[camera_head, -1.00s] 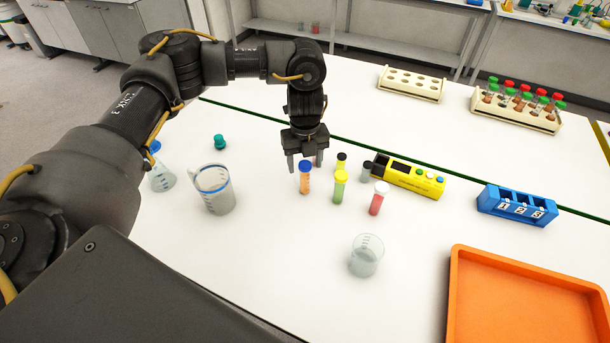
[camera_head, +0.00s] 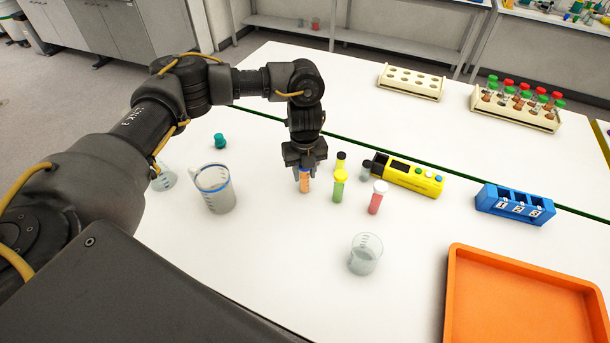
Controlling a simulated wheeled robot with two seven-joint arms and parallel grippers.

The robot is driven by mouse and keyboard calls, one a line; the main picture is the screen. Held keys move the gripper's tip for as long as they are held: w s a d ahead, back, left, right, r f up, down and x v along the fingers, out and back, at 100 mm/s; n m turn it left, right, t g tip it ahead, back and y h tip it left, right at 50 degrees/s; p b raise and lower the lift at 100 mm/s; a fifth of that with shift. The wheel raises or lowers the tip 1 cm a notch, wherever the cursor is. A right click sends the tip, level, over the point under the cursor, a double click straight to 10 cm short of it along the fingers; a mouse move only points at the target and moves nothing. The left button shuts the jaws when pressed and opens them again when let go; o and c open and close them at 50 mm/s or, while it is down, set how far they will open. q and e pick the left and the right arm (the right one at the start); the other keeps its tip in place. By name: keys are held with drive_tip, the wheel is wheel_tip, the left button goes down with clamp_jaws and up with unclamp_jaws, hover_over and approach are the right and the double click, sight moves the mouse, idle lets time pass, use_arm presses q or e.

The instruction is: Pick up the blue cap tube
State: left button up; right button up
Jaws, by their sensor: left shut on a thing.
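The blue cap tube (camera_head: 305,184) stands upright on the white table, with orange contents. Its blue cap is mostly hidden by my left gripper (camera_head: 305,170). My left gripper points down over the tube and is shut on its upper end. My right gripper does not show in the head view.
Close by on the right stand a yellow-cap tube (camera_head: 339,187), a black-cap tube (camera_head: 341,160), a white-cap tube (camera_head: 377,199) and a grey tube (camera_head: 365,171). A yellow device (camera_head: 412,180), blue numbered rack (camera_head: 516,204), beakers (camera_head: 215,190) (camera_head: 365,256) and orange tray (camera_head: 525,300) surround them.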

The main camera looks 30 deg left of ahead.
use_arm(q)
drive_tip(key=shift+r, duration=0.1)
drive_tip(key=shift+w+r+b, duration=0.1)
drive_tip(key=shift+r+b, duration=0.2)
drive_tip(key=shift+r, duration=0.15)
drive_tip(key=r, duration=0.2)
drive_tip(key=shift+d+r+b, duration=0.2)
drive_tip(key=shift+r+b, duration=0.15)
drive_tip(key=shift+b, duration=0.05)
drive_tip(key=s+d+r+b, duration=0.4)
drive_tip(key=s+d+r, duration=0.45)
drive_tip(key=s, duration=0.35)
drive_tip(key=w+a+r+n, duration=0.1)
drive_tip(key=n, duration=0.7)
drive_tip(key=w+a+r+n, duration=0.2)
drive_tip(key=n, duration=0.6)
drive_tip(key=w+a+r+n, duration=0.1)
drive_tip(key=n, duration=0.7)
drive_tip(key=shift+w+a+r, duration=0.15)
drive_tip(key=shift+r, duration=0.05)
